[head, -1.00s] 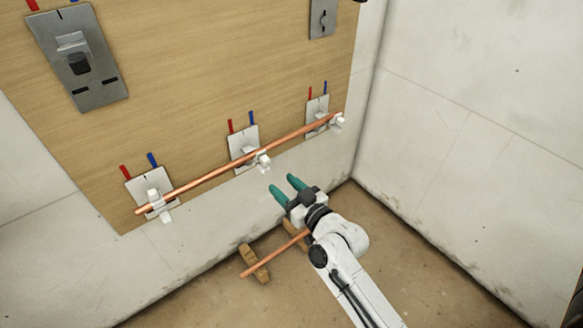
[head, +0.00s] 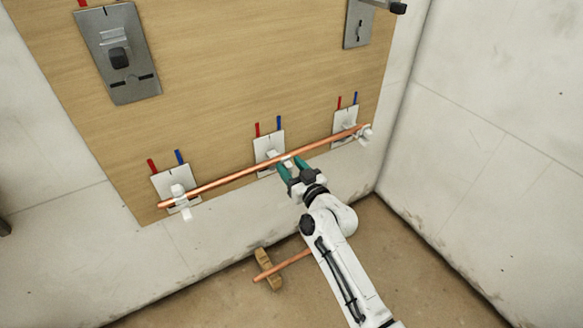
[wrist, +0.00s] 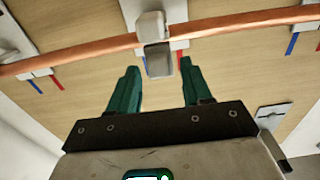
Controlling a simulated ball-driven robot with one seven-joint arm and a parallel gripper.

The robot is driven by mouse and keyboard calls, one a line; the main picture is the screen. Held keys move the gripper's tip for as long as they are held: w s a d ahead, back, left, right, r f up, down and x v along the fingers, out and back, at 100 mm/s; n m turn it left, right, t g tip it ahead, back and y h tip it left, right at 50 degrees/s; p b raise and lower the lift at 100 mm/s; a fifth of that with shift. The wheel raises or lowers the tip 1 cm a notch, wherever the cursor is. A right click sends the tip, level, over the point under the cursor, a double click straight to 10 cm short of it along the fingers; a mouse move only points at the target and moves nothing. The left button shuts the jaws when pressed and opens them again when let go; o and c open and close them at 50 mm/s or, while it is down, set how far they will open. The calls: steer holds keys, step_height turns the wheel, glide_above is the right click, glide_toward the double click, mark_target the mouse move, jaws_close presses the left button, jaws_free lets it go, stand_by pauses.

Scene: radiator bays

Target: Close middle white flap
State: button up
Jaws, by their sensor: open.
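The middle white bracket (head: 267,142) is fixed to the wooden board, and the copper pipe (head: 235,177) lies across it. Its small white flap (head: 288,160) shows at the front of the pipe, partly hidden by my fingers in the head view. In the wrist view the flap (wrist: 158,60) hangs out below the pipe (wrist: 220,25) and appears open. My gripper (head: 291,164) is open, with its teal fingertips just below the pipe. In the wrist view the flap stands between the two fingertips (wrist: 159,68), with a gap on each side.
The left white bracket (head: 170,185) and right white bracket (head: 344,120) also carry the pipe. Grey metal plates (head: 135,85) hang higher on the board. A second copper pipe (head: 292,260) lies on a wooden block (head: 267,270) on the floor. A side wall stands to the right.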

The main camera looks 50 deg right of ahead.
steer(key=shift+w, duration=0.1)
steer(key=c, duration=0.9)
steer(key=shift+o, duration=0.2)
steer(key=shift+r, duration=0.1)
steer(key=shift+r+p, duration=0.1)
steer(key=shift+p, duration=0.4)
